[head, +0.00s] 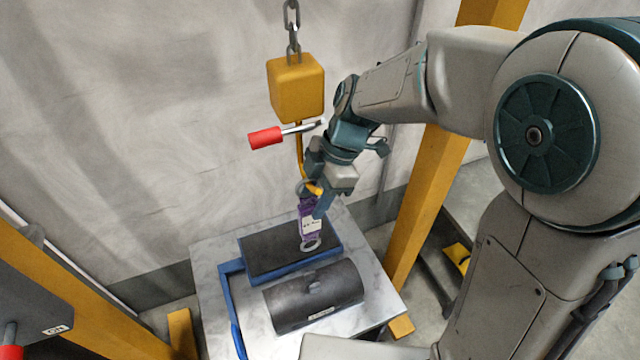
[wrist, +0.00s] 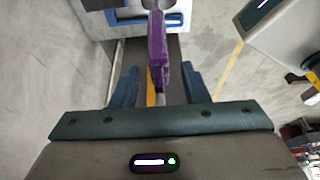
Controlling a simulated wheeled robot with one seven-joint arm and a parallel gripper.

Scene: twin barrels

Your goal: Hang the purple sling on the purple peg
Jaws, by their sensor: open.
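The purple sling (head: 306,210) has a white label and a metal ring at its lower end. It is upright below the yellow hoist block (head: 295,88), with another ring at its top by the orange hook (head: 300,150). Whether that ring sits on the hook is hard to tell. My gripper (head: 318,205) is beside the sling. In the wrist view, my gripper (wrist: 160,88) is open, with the purple sling (wrist: 158,55) between and ahead of its fingers and a gap on each side. I see no purple peg in either view.
A dark cylinder (head: 335,290) lies on the marble-like table (head: 215,290), in front of a blue-edged black tray (head: 265,262) below the sling. A red-handled lever (head: 265,138) sticks out left of the hook. Yellow posts (head: 425,200) stand at both sides.

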